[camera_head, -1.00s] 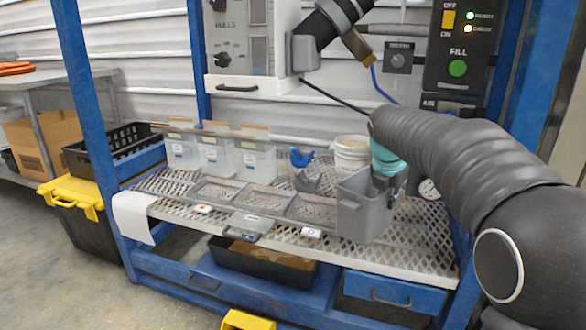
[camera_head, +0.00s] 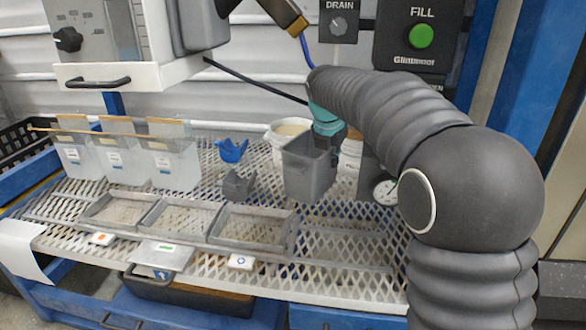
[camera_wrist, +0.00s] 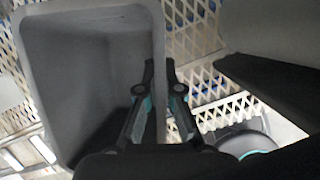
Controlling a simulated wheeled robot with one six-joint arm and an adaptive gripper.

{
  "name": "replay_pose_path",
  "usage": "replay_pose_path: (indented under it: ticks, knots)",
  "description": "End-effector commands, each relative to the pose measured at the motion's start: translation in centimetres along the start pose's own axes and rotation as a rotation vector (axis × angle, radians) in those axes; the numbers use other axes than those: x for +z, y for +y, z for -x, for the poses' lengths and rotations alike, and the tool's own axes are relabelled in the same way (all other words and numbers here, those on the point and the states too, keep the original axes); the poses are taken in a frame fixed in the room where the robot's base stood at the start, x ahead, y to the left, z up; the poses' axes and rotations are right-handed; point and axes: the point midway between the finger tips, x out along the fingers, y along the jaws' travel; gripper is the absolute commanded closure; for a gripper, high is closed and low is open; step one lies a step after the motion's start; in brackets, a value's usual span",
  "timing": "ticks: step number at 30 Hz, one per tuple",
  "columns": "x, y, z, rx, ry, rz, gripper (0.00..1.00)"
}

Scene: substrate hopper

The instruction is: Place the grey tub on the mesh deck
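The grey tub (camera_head: 310,170) is upright over the right half of the mesh deck (camera_head: 345,255) in the head view. My gripper (camera_head: 335,145) comes down at the tub's right side. In the wrist view the tub (camera_wrist: 90,70) is large at the left, open and empty. My gripper's fingers (camera_wrist: 161,70) straddle its right wall, one inside and one outside, closed on it. The tub's underside is hidden, so I cannot tell whether it touches the deck.
White buckets (camera_head: 288,130) stand behind the tub. A blue scoop-like piece (camera_head: 232,150) and a grey holder (camera_head: 238,185) are to its left. Shallow trays (camera_head: 180,215) and clear containers (camera_head: 175,165) fill the deck's left and middle. The front right mesh is clear.

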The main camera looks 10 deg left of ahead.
Motion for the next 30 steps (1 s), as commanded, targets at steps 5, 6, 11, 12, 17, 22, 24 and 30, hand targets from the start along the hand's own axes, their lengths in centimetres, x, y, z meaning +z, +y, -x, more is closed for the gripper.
replay_pose_path:
  ticks: [5, 6, 11, 12, 17, 22, 24, 30]
  knots:
    - [1.4, 2.2, -3.1, -0.002, 0.001, -0.002, 1.00]
    - [1.7, 2.7, -3.7, -0.002, 0.000, -0.003, 1.00]
    - [2.9, 4.7, -6.1, -0.002, 0.000, -0.004, 1.00]
    - [3.1, 5.1, -6.7, -0.002, 0.000, -0.004, 1.00]
    - [3.9, 6.4, -8.3, -0.002, 0.000, -0.004, 1.00]
    - [4.1, 7.0, -9.0, -0.001, -0.001, -0.004, 1.00]
    - [4.0, 7.0, -9.4, -0.001, -0.001, -0.004, 1.00]
    - [2.9, 6.8, -11.8, -0.001, 0.000, -0.004, 1.00]
